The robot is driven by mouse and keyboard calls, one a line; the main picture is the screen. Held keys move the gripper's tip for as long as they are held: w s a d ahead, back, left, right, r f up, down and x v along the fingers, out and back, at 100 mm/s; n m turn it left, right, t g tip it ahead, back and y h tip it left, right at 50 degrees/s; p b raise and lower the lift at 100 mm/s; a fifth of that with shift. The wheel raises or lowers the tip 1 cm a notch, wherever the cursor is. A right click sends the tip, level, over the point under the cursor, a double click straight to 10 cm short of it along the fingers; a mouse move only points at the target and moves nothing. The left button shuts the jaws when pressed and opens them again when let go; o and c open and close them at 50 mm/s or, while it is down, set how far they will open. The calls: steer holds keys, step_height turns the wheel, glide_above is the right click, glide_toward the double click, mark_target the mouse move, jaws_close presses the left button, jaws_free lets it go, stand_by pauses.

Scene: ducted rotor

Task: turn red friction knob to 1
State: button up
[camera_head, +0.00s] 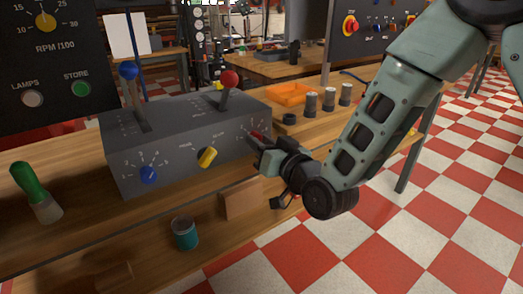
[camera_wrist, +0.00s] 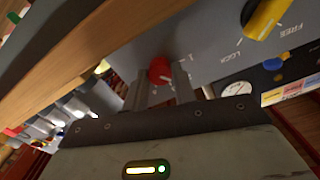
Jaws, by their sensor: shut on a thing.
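The red friction knob (camera_wrist: 159,69) is on the front face of the grey control box (camera_wrist: 205,40). In the wrist view my gripper (camera_wrist: 160,80) has one finger on each side of the knob and is shut on it. A small white pointer line shows on the knob, but the scale numbers around it are too faint to read. In the head view my gripper (camera_head: 258,146) is at the right end of the box (camera_head: 180,160); only a sliver of the red knob (camera_head: 257,136) shows there.
A yellow knob (camera_head: 207,157) and a blue knob (camera_head: 148,174) are further left on the box face. Blue-topped (camera_head: 128,71) and red-topped (camera_head: 230,79) levers rise from its top. A teal can (camera_head: 185,233) stands below.

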steer(key=shift+s+f+n+b, duration=0.1)
steer(key=shift+n+b, duration=1.2)
steer(key=shift+n, duration=0.65)
steer(key=shift+f+n+b, duration=0.1)
steer(key=shift+n+b, duration=1.2)
steer(key=shift+n, duration=0.65)
steer(key=shift+r, duration=0.1)
steer(key=o, duration=1)
steer(key=b+v, duration=0.4)
steer(key=v, duration=0.3)
steer(key=shift+d, duration=0.2)
